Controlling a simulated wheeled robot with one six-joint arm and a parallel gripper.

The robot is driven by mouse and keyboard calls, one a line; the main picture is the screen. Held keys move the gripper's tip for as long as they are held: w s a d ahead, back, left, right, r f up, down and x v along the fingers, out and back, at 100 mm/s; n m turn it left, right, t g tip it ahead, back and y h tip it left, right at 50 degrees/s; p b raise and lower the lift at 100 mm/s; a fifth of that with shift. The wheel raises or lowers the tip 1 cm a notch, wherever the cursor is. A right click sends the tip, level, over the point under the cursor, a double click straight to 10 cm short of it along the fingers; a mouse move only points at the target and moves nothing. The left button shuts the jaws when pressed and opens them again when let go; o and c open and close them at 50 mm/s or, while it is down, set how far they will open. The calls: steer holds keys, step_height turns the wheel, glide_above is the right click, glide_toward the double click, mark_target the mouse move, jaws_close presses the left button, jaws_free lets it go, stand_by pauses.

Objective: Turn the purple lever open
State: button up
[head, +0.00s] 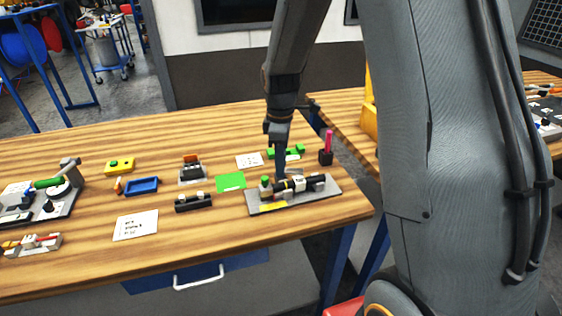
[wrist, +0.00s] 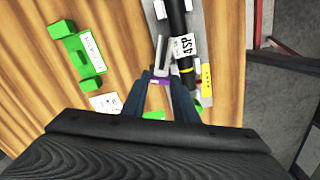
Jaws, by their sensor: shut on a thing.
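The purple lever (wrist: 158,82) shows in the wrist view as a small purple piece between my fingertips, beside a black tube (wrist: 179,45) with a white label. My gripper (wrist: 162,80) is shut on the lever, with a blue-black finger on each side. In the head view my gripper (head: 279,172) reaches down to the fixture plate (head: 325,196), just behind the black tube lying along it. The lever's purple is hidden or too small to make out in the head view. Its angle is hard to tell.
A green block (wrist: 77,55) with a white label lies left of the fixture in the wrist view. A green mat (head: 230,182), a black block (head: 193,202) and a pink-handled tool in a holder (head: 326,157) stand near. The table's front edge is close.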

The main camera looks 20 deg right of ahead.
steer(key=shift+w+n+p, duration=0.1)
steer(key=shift+n+p, duration=0.2)
steer(key=shift+n, duration=1.9)
steer(key=o, duration=1.1)
steer(key=shift+c, duration=0.2)
steer(key=shift+r, duration=0.15)
steer(key=shift+r+b, duration=1.1)
steer(key=shift+r, duration=2.7)
